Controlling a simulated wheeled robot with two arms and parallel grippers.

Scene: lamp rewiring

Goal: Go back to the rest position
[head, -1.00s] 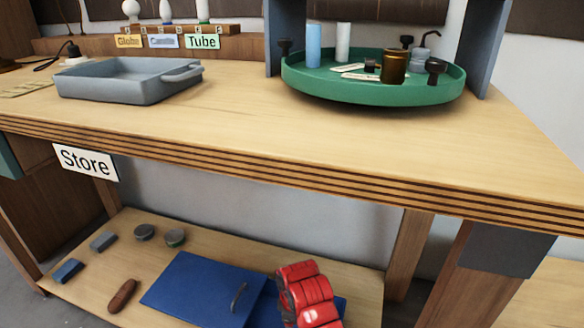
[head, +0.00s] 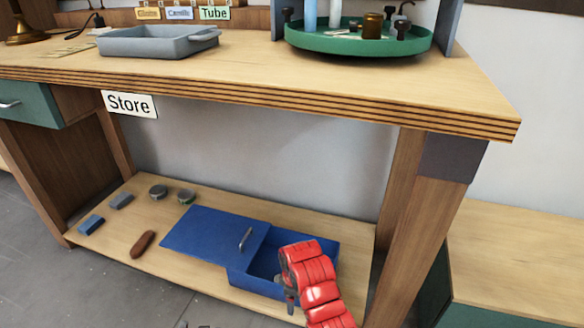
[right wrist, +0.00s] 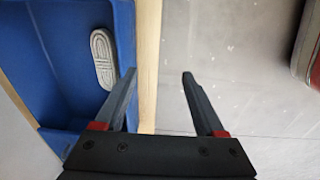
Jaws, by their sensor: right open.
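My right gripper (head: 290,298), on its red arm, is at the front of the lower shelf by the open blue box (head: 262,285). In the right wrist view my right gripper (right wrist: 158,80) has its fingers apart with nothing between them. The fingers point across the shelf's front edge, beside the box wall. A grey oval ribbed thing (right wrist: 103,58) lies inside the blue box (right wrist: 75,85). My left gripper is not seen.
The lower shelf (head: 205,268) also holds a brown oval item (head: 143,243), small grey and blue blocks and two round tins. Above is the bench top (head: 250,70) with a grey tray (head: 155,42) and a green round tray (head: 350,45).

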